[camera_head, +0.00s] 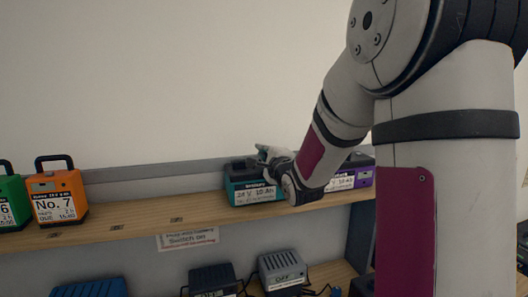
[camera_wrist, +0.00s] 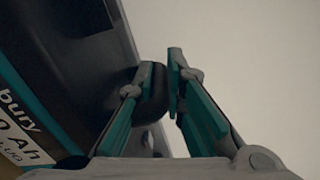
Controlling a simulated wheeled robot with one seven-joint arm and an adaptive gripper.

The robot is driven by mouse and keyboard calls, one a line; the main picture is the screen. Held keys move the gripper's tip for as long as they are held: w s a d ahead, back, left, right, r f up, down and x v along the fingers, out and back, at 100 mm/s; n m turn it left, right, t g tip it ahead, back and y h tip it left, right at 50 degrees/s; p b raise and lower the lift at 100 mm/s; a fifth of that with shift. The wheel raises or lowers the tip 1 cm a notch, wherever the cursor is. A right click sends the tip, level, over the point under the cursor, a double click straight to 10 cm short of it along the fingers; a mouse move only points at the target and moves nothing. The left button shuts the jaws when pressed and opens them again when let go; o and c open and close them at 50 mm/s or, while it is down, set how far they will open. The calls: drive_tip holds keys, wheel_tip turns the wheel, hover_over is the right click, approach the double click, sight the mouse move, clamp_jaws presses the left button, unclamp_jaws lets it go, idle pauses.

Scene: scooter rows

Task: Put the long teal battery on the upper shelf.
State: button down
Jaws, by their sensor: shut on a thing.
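The teal battery (camera_head: 255,190) has a dark top and a white label reading 24 V 10 Ah. It is upright at the upper shelf (camera_head: 140,220), near the shelf's front; I cannot tell whether its base fully bears on the board. My gripper (camera_head: 268,154) is at its top right, partly hidden by my wrist. In the wrist view the battery (camera_wrist: 50,85) fills the left side, tilted in the picture. My gripper (camera_wrist: 163,80) is shut on its dark handle (camera_wrist: 153,95) there.
A purple battery (camera_head: 364,177) stands just right, partly behind my arm. An orange battery (camera_head: 58,200) and a green one (camera_head: 11,205) stand at the far left. The shelf between orange and teal is clear. Grey chargers (camera_head: 282,272) sit on the lower shelf.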

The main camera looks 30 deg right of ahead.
drive_tip(key=shift+r, duration=0.15)
drive_tip(key=c, duration=1.9)
unclamp_jaws()
drive_tip(key=shift+f, duration=0.25)
drive_tip(key=shift+o, duration=1.2)
drive_tip(key=shift+r, duration=0.15)
